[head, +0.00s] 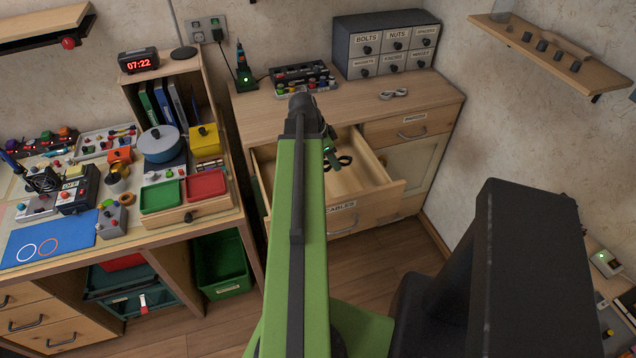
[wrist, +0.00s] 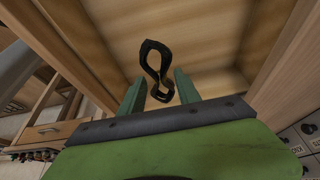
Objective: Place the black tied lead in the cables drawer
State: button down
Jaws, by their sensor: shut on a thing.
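The black tied lead (head: 343,162) is a figure-eight loop. In the wrist view the lead (wrist: 153,56) sits between the two green fingers of my gripper (wrist: 160,88), which is shut on it. In the head view my gripper (head: 331,152) is partly hidden behind my green arm. The cables drawer (head: 384,192) is pulled open, with its label on the front. The lead and gripper are over the drawer's opening; how far they are above its floor is hard to tell. My arm hides the drawer's left part.
A grey labelled drawer cabinet (head: 386,45) stands at the back. A closed drawer (head: 409,127) is right of the open one. The left workbench (head: 190,218) is crowded.

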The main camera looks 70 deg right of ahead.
jog(key=w+f, duration=0.1)
jog(key=w+f+b, duration=0.1)
jog(key=w, duration=0.1)
jog(key=shift+w+a+f, duration=0.1)
jog(key=shift+w+f, duration=0.15)
jog(key=shift+f, duration=0.05)
jog(key=shift+w+a+f+b, duration=0.1)
jog(key=shift+w+f+b, duration=0.1)
jog(key=shift+f+b, duration=1.2)
jog(key=shift+w+f+b, duration=0.2)
jog(key=shift+f+b, duration=1.05)
jog(key=shift+b, duration=0.2)
jog(key=c, duration=0.9)
grip_release()
jog(key=shift+o, duration=0.2)
jog(key=shift+r, duration=0.1)
jog(key=p+v, duration=1.2)
jog(key=v, duration=0.1)
jog(key=shift+s, duration=0.15)
